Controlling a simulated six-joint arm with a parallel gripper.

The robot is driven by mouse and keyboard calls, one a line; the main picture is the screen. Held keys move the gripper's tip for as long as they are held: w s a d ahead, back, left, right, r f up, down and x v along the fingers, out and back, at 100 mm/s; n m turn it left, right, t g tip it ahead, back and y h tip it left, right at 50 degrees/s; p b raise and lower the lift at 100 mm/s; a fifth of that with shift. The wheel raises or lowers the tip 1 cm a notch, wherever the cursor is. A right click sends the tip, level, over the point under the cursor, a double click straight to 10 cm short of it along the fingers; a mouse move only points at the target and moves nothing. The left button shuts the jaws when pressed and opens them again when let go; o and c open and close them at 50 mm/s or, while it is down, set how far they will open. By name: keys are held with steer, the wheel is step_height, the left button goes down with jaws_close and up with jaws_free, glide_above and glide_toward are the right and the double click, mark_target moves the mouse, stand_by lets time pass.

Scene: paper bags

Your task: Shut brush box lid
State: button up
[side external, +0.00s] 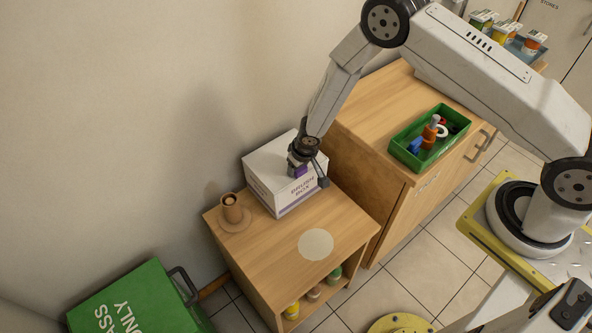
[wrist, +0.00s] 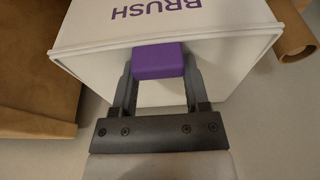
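The brush box (side external: 274,172) is a white carton with purple lettering on the small wooden stand. In the wrist view, the box (wrist: 90,32) fills the top, with "BRUSH" upside down. A purple tab (side external: 299,171) is at the box's upper edge; it also shows in the wrist view (wrist: 158,60). My gripper (side external: 302,166) is at this edge, with its fingers (wrist: 159,78) on both sides of the tab and seemingly closed on it. The fingertips are partly hidden by the tab. My wrist covers part of the box top, and I cannot tell whether the lid is fully down.
A wooden cabinet (side external: 360,150) with a green tray (side external: 405,159) stands close on the right. A green bin (side external: 150,300) is at lower left, and the wall is behind.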

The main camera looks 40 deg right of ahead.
steer(key=shift+s+f, duration=0.2)
steer(key=shift+s, duration=0.05)
steer(key=shift+r, duration=0.25)
steer(key=shift+o, duration=0.7)
steer(key=shift+r, duration=0.5)
steer(key=shift+w+r, duration=0.15)
steer(key=shift+r, duration=3.05)
steer(key=shift+r, duration=0.1)
